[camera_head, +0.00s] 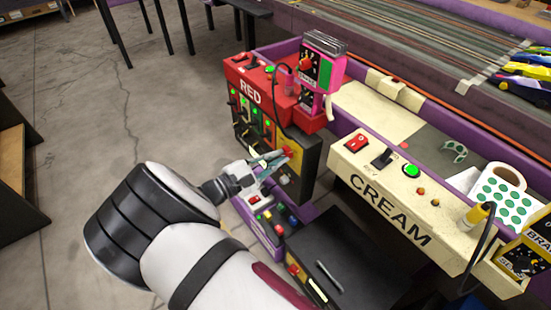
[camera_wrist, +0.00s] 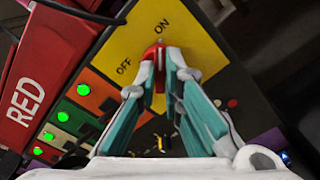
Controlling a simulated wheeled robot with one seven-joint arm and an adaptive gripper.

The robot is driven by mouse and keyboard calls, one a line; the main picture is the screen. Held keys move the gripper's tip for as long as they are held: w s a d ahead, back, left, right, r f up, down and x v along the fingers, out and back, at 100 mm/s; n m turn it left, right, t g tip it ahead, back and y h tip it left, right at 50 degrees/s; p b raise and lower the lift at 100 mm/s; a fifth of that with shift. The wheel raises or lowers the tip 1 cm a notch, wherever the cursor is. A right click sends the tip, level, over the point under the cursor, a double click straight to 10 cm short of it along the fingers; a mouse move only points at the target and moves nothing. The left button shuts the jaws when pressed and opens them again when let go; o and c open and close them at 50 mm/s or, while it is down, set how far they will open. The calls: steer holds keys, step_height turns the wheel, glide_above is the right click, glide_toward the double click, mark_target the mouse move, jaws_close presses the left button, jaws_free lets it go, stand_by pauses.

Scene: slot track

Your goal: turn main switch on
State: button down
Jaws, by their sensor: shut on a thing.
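The main switch is a red knob (camera_wrist: 153,51) on a yellow plate (camera_wrist: 190,42) marked OFF and ON, in the wrist view. The plate sits on the front of a dark control box below the red RED unit (camera_head: 247,92). In the head view the red knob (camera_head: 287,151) shows just beyond my fingertips. My gripper (camera_wrist: 160,78) is shut on the knob, with a teal-padded finger on each side. The knob's visible tip lies between the two words; the fingers hide the rest, so its exact setting is unclear.
Green-lit buttons (camera_wrist: 82,89) line the box beside the plate. A pink handset (camera_head: 321,75) and a black cable are above it. The CREAM panel (camera_head: 390,200) is to the right. A purple tray of coloured parts and a black box (camera_head: 340,250) are below.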

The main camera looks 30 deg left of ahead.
stand_by(0.3)
steer(key=c, duration=1.7)
jaws_free()
steer(key=shift+s, duration=0.1)
steer(key=v, duration=0.7)
steer(key=shift+s+a, duration=0.1)
steer(key=shift+s, duration=0.1)
